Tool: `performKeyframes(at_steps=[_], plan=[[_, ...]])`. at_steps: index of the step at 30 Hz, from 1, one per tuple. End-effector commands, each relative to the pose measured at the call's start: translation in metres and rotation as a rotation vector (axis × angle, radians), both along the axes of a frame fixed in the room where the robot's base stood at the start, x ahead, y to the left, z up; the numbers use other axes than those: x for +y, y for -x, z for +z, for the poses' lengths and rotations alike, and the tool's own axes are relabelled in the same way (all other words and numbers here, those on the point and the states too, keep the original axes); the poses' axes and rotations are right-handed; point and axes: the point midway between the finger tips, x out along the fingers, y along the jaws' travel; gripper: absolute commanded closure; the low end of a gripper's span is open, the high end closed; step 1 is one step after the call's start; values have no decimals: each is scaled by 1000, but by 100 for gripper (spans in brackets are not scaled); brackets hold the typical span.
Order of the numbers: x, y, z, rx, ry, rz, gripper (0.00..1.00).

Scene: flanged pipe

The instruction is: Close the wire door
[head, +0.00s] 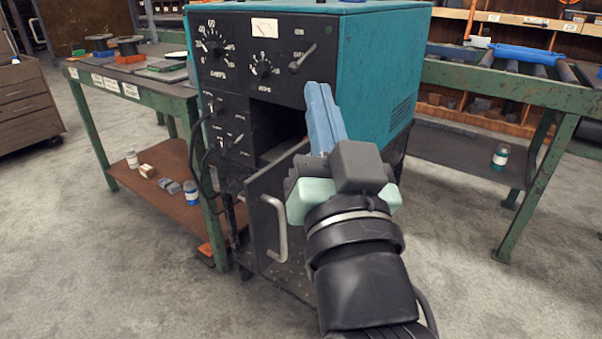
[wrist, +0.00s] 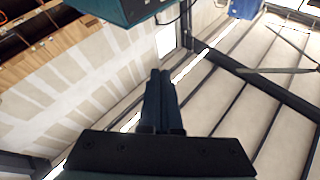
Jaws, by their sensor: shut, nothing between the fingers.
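The teal and black machine (head: 365,75) stands in the middle of the head view. Its black wire door (head: 262,200) with a pale bar handle (head: 276,225) stands open, swung out towards me. The dark compartment (head: 272,128) shows above and behind it. My gripper (head: 318,88) is shut and empty, its blue fingers pointing up in front of the machine. The gripper and wrist hide the door's right part. I cannot tell whether they touch it. In the wrist view the closed fingers (wrist: 160,76) show, and part of the teal machine (wrist: 115,8) is at the top.
A green-framed bench (head: 130,90) with a brown lower shelf stands left of the machine. Another green-framed bench (head: 500,90) stands at the right. Dark cables (head: 192,150) hang at the machine's left front. The grey floor is clear at lower left and lower right.

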Motion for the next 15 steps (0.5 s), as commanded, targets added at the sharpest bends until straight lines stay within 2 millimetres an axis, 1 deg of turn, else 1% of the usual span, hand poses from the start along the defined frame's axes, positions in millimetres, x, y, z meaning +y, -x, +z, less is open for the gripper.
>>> performKeyframes(at_steps=[1,2,3,4,5,6,8,9,12,15], plan=[[-11,-13,-27,123,-80,50,100],[-15,-18,-47,186,-133,84,100],[-21,-20,-73,265,-210,128,100],[-25,-20,-91,321,-271,158,100],[-28,-18,-109,373,-336,189,100],[-33,-14,-131,436,-429,227,100],[-39,-2,-160,516,-571,279,100],[-41,7,-177,559,-667,312,100],[-47,32,-207,623,-886,377,100],[-50,52,-224,645,-1050,423,100]])
